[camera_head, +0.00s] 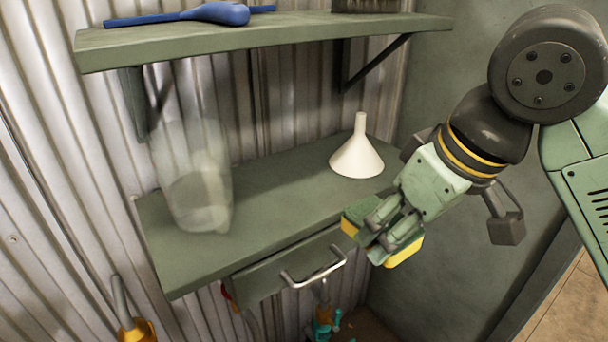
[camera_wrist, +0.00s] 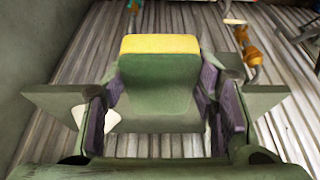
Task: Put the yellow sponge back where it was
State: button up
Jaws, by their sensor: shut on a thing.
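The yellow sponge (camera_head: 404,250) has a green scouring side and is held between the fingers of my gripper (camera_head: 390,225). In the head view it is in front of the right part of the lower shelf, close to the drawer handle, and partly covered by the fingers. The wrist view shows the sponge (camera_wrist: 160,44) between both fingers of my gripper (camera_wrist: 160,95), green face toward the camera and yellow edge at the far side. My gripper is shut on it. I cannot tell whether the sponge touches the shelf edge.
The lower shelf (camera_head: 270,205) holds a clear container (camera_head: 195,180) at left and a white funnel (camera_head: 357,150) at right, with bare room between. A drawer with a metal handle (camera_head: 313,273) is below. The upper shelf (camera_head: 270,38) holds a blue tool (camera_head: 215,13) and a brush-like item (camera_head: 372,5).

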jog(key=p, duration=0.5)
send_near(306, 194)
jog(key=shift+w+a+f, duration=0.55)
jog(key=shift+w+f, duration=0.15)
jog(key=shift+f, duration=0.15)
jog(key=x, duration=0.1)
jog(key=p+x, duration=0.1)
jog(key=x, duration=0.1)
jog(key=shift+s+d+f, duration=0.15)
jog(key=shift+s+d, duration=0.05)
jog(key=shift+s, duration=0.05)
jog(key=shift+f, duration=0.35)
jog(key=shift+f, duration=0.1)
jog(key=o, duration=1)
jog(key=shift+r, duration=0.25)
jog(key=b+v, duration=0.1)
jog(key=v, duration=1)
jog(key=shift+s+d+r, duration=0.1)
jog(key=shift+s+r, duration=0.05)
jog(key=shift+r, duration=0.2)
